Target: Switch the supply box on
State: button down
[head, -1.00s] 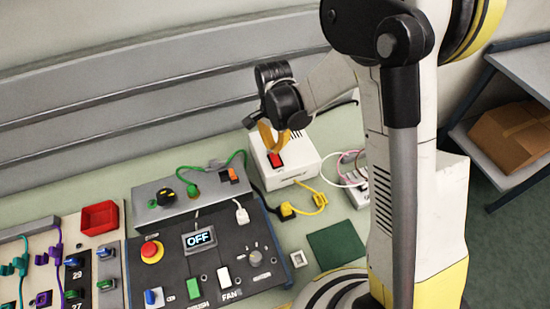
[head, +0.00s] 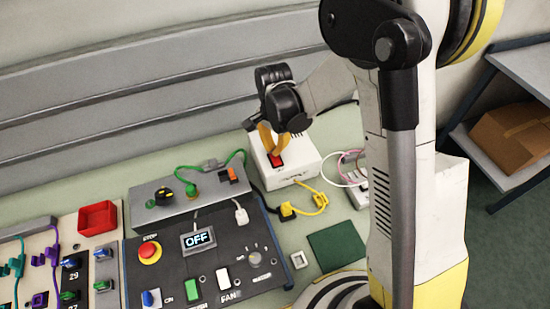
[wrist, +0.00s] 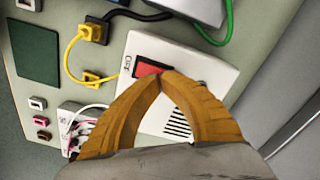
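The supply box (head: 300,170) is a white box with a red rocker switch (head: 276,160) on its top, at the back of the bench. In the wrist view the box (wrist: 196,72) has vent slots and a small label beside the red switch (wrist: 150,68). My gripper (head: 272,152) has yellow-orange fingers pointing down at the switch. In the wrist view its fingertips (wrist: 162,78) meet at the switch's edge, with nothing held between them. I cannot tell whether they touch the switch or which way the rocker is tipped.
A dark control panel (head: 215,262) with an OFF display (head: 199,238) lies left of the box. A grey unit (head: 178,202) with a green cable stands behind it. Yellow plugs (head: 320,200) lie in front of the box. A green square (head: 336,246) sits on the bench.

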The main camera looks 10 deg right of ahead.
jog(key=shift+f+b, duration=0.95)
jog(key=shift+f, duration=0.15)
dwell(0.3)
jog(key=shift+r, duration=0.15)
jog(key=shift+r+p, duration=2.15)
jog(key=shift+r, duration=1.25)
